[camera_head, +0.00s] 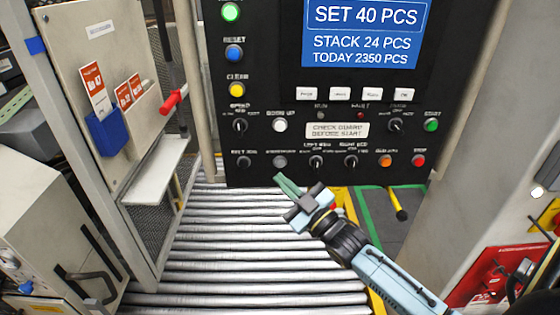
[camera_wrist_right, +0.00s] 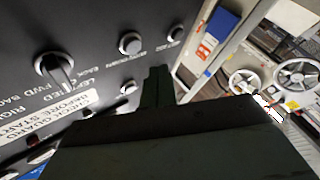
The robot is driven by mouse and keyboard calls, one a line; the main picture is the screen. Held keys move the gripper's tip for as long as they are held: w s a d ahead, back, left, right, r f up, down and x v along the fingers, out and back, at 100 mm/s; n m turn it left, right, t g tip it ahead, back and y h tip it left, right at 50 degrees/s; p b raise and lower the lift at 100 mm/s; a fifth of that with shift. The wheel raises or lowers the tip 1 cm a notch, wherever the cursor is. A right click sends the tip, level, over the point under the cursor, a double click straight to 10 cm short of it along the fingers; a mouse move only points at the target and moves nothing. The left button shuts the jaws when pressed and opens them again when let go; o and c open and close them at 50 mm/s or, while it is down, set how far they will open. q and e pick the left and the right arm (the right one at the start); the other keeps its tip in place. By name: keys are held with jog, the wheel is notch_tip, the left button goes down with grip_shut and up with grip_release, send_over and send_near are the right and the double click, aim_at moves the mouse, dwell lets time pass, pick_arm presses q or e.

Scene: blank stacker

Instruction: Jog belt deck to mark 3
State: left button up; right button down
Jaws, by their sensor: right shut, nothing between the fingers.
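The black control panel (camera_head: 262,110) fills the upper middle of the head view, with a blue screen (camera_head: 366,32) on top. My right gripper (camera_head: 281,181) is shut and empty, its tips just below a grey button (camera_head: 280,161) on the bottom row; I cannot tell whether they touch the panel. In the wrist view the shut fingers (camera_wrist_right: 157,82) point past the panel's buttons, near a round button (camera_wrist_right: 130,43) and a selector knob (camera_wrist_right: 55,70). Grey rollers (camera_head: 250,255) run below the panel. I cannot make out a numbered deck mark. My left gripper is out of view.
A guard door (camera_head: 105,80) with a red handle (camera_head: 174,98) and a blue holder (camera_head: 106,133) stands at left. A pale column (camera_head: 470,150) and a red box (camera_head: 500,270) stand at right.

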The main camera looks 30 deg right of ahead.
jog(key=shift+s+a+p, duration=0.25)
jog(key=shift+s+a, duration=0.1)
jog(key=shift+s, duration=0.2)
jog(key=shift+s+a+p, duration=0.2)
jog(key=shift+s+a, duration=0.15)
jog(key=shift+s, duration=0.2)
jog(key=s+f+m+g+h+b, duration=0.1)
jog(key=s+f+g, duration=0.2)
jog(key=f, duration=1)
jog(key=s+f+m+g+h+b, duration=0.2)
jog(key=s+f+g, duration=0.15)
jog(key=f, duration=0.95)
jog(key=s+f+m+g+h+b, duration=0.1)
jog(key=s+f+g, duration=0.25)
jog(key=f, duration=0.95)
jog(key=s+a+f+g+b, duration=0.1)
jog(key=s+f+g, duration=0.2)
jog(key=s+f, duration=0.4)
jog(key=s+a+f+m+g+b, duration=0.1)
jog(key=s+f+g, duration=0.2)
jog(key=s+f, duration=0.4)
jog(key=s+a+f+g+b, duration=0.1)
jog(key=s+f+g, duration=0.3)
jog(key=s, duration=1.4)
notch_tip(320, 180, down, 4)
jog(key=shift+a+r, duration=0.15)
jog(key=shift+a, duration=0.4)
jog(key=c, duration=2.1)
grip_release()
jog(key=shift+c, duration=0.2)
